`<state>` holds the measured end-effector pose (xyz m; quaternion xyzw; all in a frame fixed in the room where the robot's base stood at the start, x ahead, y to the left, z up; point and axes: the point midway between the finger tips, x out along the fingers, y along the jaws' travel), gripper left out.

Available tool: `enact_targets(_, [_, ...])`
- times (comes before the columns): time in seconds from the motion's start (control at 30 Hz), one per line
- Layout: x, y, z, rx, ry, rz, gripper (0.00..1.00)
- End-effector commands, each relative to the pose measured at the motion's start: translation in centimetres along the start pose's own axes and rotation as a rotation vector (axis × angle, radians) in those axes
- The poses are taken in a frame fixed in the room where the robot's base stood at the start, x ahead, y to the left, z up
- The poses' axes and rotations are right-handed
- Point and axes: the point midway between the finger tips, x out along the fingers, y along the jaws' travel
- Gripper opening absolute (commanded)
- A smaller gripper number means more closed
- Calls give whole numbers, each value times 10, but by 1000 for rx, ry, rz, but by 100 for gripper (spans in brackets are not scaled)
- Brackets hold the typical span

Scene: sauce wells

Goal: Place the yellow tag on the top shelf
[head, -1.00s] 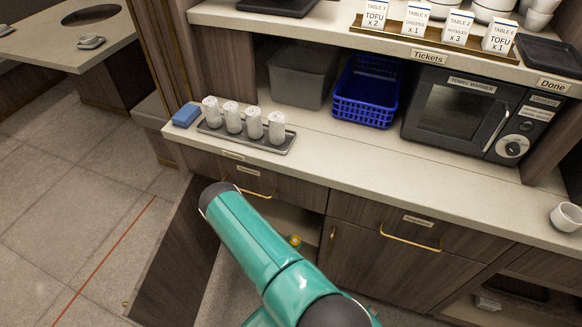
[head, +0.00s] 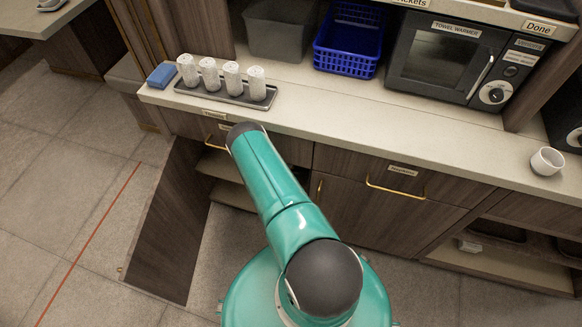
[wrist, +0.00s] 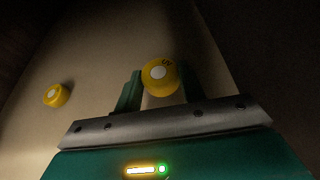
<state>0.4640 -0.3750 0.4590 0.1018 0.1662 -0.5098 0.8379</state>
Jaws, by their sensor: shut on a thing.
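In the wrist view, my gripper (wrist: 160,88) is shut on a round yellow tag (wrist: 157,78) with a pale centre and small dark marks. A second round yellow piece (wrist: 55,96) with a pale centre stands apart to the left on a beige surface. In the head view my arm reaches toward the open cabinet under the counter, and my gripper and both yellow pieces are hidden. Part of an upper shelf (head: 212,165) and a lower shelf (head: 232,194) shows left of my arm.
The open cabinet door (head: 165,225) stands out at the left. The counter (head: 330,125) above holds a tray (head: 215,93) of rolled towels, a blue block (head: 161,75), a blue basket (head: 347,42), a towel warmer (head: 440,60) and a white cup (head: 547,161).

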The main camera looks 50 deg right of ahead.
Motion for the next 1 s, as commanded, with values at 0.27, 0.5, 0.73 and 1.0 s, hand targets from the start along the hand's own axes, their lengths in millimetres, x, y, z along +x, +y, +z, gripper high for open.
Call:
enact_targets(0.27, [24, -1, -14, 2, 2, -1, 18])
enact_targets(0.5, [30, 1, -26, 0, 0, 1, 18])
enact_targets(0.73, [30, 1, -28, 0, 0, 1, 18])
enact_targets(1.0, [30, 0, -29, 0, 1, 0, 61])
